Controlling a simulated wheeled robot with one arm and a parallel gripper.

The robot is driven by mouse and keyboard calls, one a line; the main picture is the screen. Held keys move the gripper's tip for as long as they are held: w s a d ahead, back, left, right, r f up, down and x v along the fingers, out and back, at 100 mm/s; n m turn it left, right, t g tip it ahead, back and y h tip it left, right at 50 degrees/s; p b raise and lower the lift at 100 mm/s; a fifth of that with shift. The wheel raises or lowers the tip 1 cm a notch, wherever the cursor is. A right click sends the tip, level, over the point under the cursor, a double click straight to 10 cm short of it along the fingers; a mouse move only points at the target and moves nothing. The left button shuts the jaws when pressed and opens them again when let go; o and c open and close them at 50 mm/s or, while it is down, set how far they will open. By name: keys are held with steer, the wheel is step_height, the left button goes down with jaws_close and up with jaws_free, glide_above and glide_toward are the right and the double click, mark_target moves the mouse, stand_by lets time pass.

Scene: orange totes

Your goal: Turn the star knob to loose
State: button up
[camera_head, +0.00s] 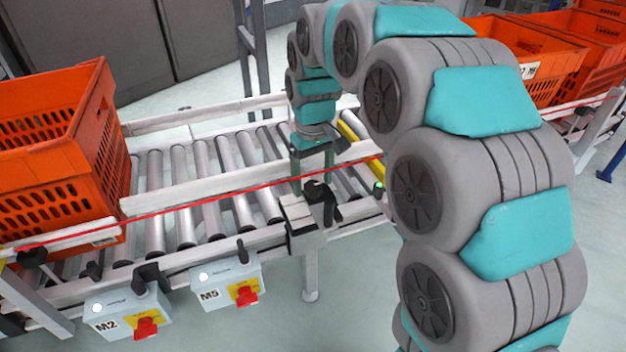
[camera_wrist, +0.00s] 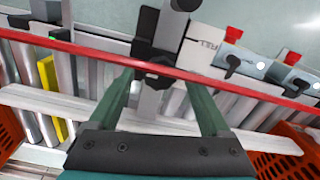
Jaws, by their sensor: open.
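The black star knob (camera_head: 320,193) is on a bracket at the near rail of the roller conveyor, just below and in front of my gripper (camera_head: 314,163) in the head view. In the wrist view my gripper (camera_wrist: 163,80) is open, with a green finger on each side of the picture's middle. A dark knob-like part (camera_wrist: 158,77) shows between the fingertips, partly covered by a red cord. I cannot tell whether the fingers touch it. Its lobes and turn position are too unclear to read.
The red cord (camera_head: 200,202) runs along the near rail, crossing close to my fingers. Two control boxes, M2 (camera_head: 122,310) and M5 (camera_head: 227,285), hang off the near rail. An orange tote (camera_head: 60,165) stands on the left rollers. The middle rollers (camera_head: 200,165) are bare.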

mark_target(313, 185)
step_height(313, 185, up, 8)
steer(key=shift+f, duration=0.25)
steer(key=shift+s+d, duration=0.1)
steer(key=s+d+f+m, duration=0.2)
steer(key=s+d, duration=0.3)
steer(key=s, duration=0.6)
steer(key=s+d+f+m+g, duration=0.1)
steer(key=s+d+f, duration=0.3)
steer(key=s, duration=0.7)
steer(key=s+d+f+m, duration=0.3)
steer(key=s+d, duration=0.3)
steer(key=s, duration=0.5)
steer(key=shift+d+f+g, duration=0.15)
steer(key=shift+f+g, duration=0.25)
steer(key=shift+f, duration=0.1)
